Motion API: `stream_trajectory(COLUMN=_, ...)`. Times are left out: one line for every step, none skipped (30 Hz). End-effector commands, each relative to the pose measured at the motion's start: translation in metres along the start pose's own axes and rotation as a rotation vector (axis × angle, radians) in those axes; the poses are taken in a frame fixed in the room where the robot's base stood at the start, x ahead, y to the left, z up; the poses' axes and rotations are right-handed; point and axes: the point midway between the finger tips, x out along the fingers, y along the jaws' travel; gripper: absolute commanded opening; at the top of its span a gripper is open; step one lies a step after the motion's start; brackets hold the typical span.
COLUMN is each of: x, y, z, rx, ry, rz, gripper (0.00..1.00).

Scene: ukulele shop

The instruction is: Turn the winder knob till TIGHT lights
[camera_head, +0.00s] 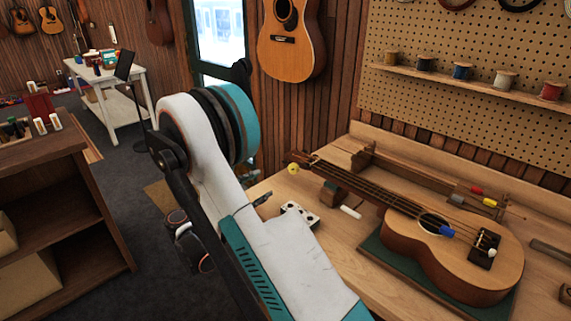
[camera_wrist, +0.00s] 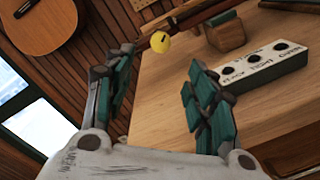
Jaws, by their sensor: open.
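The yellow winder knob (camera_head: 293,168) is at the headstock end of the ukulele (camera_head: 455,245), past the bench's edge side. In the wrist view the knob (camera_wrist: 160,42) shows a dark mark and lies ahead, between and beyond the fingertips. My gripper (camera_wrist: 162,62) is open and empty, with its green-padded fingers apart and not touching the knob. A white box (camera_head: 299,214) with three round dark lamps stands on the bench. In the wrist view the box (camera_wrist: 262,72) is right of my gripper; its labels are hard to read and no lamp looks lit.
The ukulele lies on a green mat (camera_head: 375,246) on the wooden bench (camera_wrist: 165,130). A wooden block (camera_head: 331,194) sits near its neck, with a white stick (camera_head: 351,212) beside it. A shelf (camera_head: 470,85) of thread spools and a guitar (camera_head: 292,40) hang behind.

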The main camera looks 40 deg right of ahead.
Motion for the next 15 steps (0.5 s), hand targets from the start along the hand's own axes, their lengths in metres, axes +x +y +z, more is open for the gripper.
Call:
stream_trajectory(x=-0.001, y=0.003, z=0.002, rx=0.019, ry=-0.003, rz=-0.006, gripper=0.51)
stream_trajectory(x=0.0, y=0.003, z=0.001, rx=0.029, ry=-0.004, rz=-0.009, gripper=0.51)
stream_trajectory(x=0.001, y=0.002, z=0.0, rx=0.036, ry=-0.006, rz=-0.011, gripper=0.51)
stream_trajectory(x=0.002, y=0.001, z=0.0, rx=0.039, ry=-0.007, rz=-0.013, gripper=0.51)
stream_trajectory(x=0.004, y=0.001, z=-0.001, rx=0.041, ry=-0.007, rz=-0.013, gripper=0.51)
stream_trajectory(x=0.008, y=0.0, z=-0.002, rx=0.041, ry=-0.007, rz=-0.014, gripper=0.51)
stream_trajectory(x=0.012, y=-0.001, z=-0.002, rx=0.041, ry=-0.008, rz=-0.014, gripper=0.51)
stream_trajectory(x=0.017, y=-0.002, z=-0.002, rx=0.041, ry=-0.009, rz=-0.015, gripper=0.51)
stream_trajectory(x=0.023, y=-0.002, z=-0.002, rx=0.04, ry=-0.009, rz=-0.015, gripper=0.51)
stream_trajectory(x=0.028, y=-0.002, z=-0.002, rx=0.04, ry=-0.008, rz=-0.015, gripper=0.51)
stream_trajectory(x=0.034, y=-0.002, z=-0.002, rx=0.04, ry=-0.009, rz=-0.016, gripper=0.51)
stream_trajectory(x=0.042, y=-0.002, z=-0.002, rx=0.04, ry=-0.009, rz=-0.015, gripper=0.51)
stream_trajectory(x=0.048, y=-0.002, z=-0.002, rx=0.04, ry=-0.009, rz=-0.015, gripper=0.51)
stream_trajectory(x=0.054, y=-0.003, z=-0.002, rx=0.04, ry=-0.009, rz=-0.016, gripper=0.51)
stream_trajectory(x=0.062, y=-0.003, z=-0.002, rx=0.04, ry=-0.008, rz=-0.015, gripper=0.51)
